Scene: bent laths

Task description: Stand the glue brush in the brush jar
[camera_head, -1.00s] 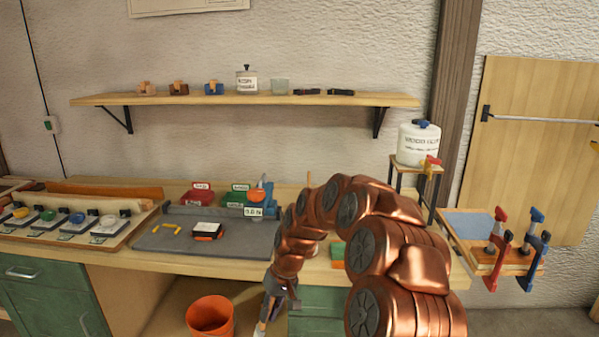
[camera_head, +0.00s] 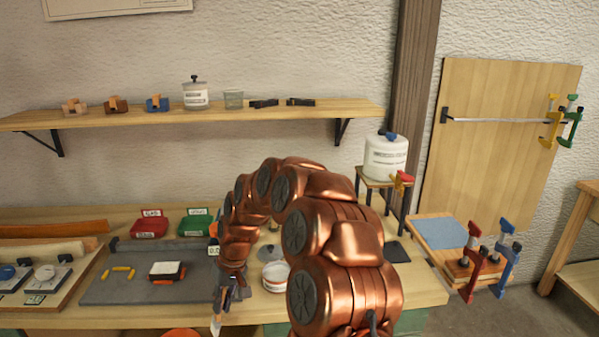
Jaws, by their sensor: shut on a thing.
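My gripper (camera_head: 229,292) is low in front of the workbench, left of my arm's large copper links. It is shut on the glue brush (camera_head: 216,325), whose pale tip points down below the fingers. The fingers hide most of the brush. A small clear glass jar (camera_head: 233,99) stands on the wall shelf, far above the gripper, and a white round tub (camera_head: 275,277) with a reddish band stands on the bench just right of the gripper. I cannot tell from any marking which of these is the brush jar.
The bench (camera_head: 135,315) holds a grey mat (camera_head: 120,290), red (camera_head: 150,227) and green (camera_head: 195,226) boxes and a grey lid (camera_head: 270,253). A white glue tank (camera_head: 386,157) stands on a raised stand at the right. Clamps (camera_head: 505,255) stick out at the bench's right.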

